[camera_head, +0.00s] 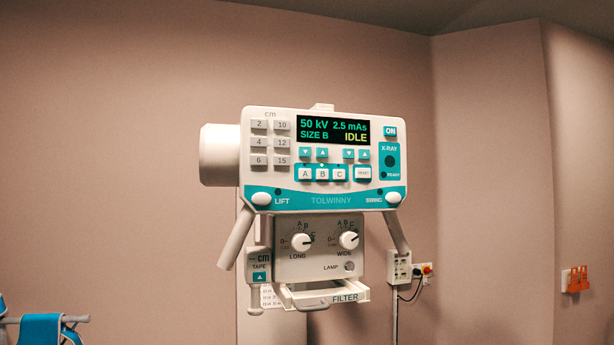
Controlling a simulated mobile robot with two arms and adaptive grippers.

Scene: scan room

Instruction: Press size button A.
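The white and teal X-ray control panel (340,201) faces me in the middle of the view. Size button A (305,174) is a white key in the lower middle of the panel, left of buttons B (322,174) and C (339,174). A small light above B looks lit. The display (333,130) reads 50 kV, 2.5 mAs, SIZE B, IDLE. Neither of my grippers shows in this view.
Below the panel is a box with LONG (301,242) and WIDE (348,240) knobs and a filter tray (345,297). Handles slant down at both sides. A teal item (40,329) hangs on a rail at lower left. The space around the panel looks clear.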

